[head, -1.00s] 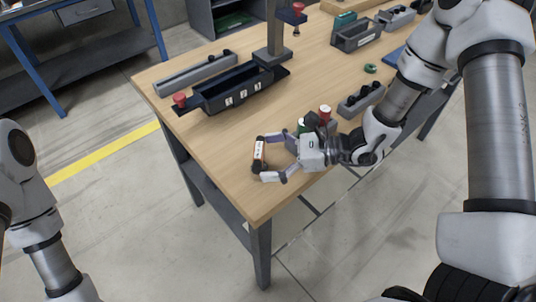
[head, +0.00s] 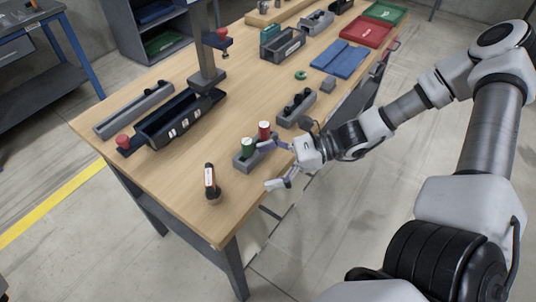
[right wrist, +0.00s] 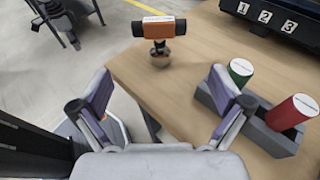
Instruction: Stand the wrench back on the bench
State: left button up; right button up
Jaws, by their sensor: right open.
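The wrench (head: 211,182), a short tool with a black, white and orange body, stands upright on the bench (head: 180,172) near its front corner. In the right wrist view the wrench (right wrist: 155,29) shows an orange head with a white label and black ends, above a narrow stem and small foot on the wood. My right gripper (head: 268,166) is open and empty, to the right of the wrench and apart from it. In the right wrist view, the open fingers (right wrist: 160,85) point towards the wrench with a gap between. My left gripper is not in view.
A grey holder (head: 243,164) with a green can (head: 247,147) and a red can (head: 264,130) stands close beside my right gripper. A black numbered bin (head: 180,124) lies farther back. The bench edge is near the wrench; the wood around it is clear.

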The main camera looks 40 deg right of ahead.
jog(key=s+f+n+g+h, duration=0.3)
jog(key=s+f+n+h, duration=0.3)
jog(key=f+n, duration=0.5)
jog(key=s+f+n+g+h, duration=0.3)
jog(key=s+f+n+h, duration=0.4)
jog(key=s+f+n, duration=0.3)
jog(key=shift+a+f+n+h, duration=0.25)
jog(key=shift+f+n+h, duration=0.05)
jog(key=shift+f+n, duration=0.55)
jog(key=shift+f, duration=0.1)
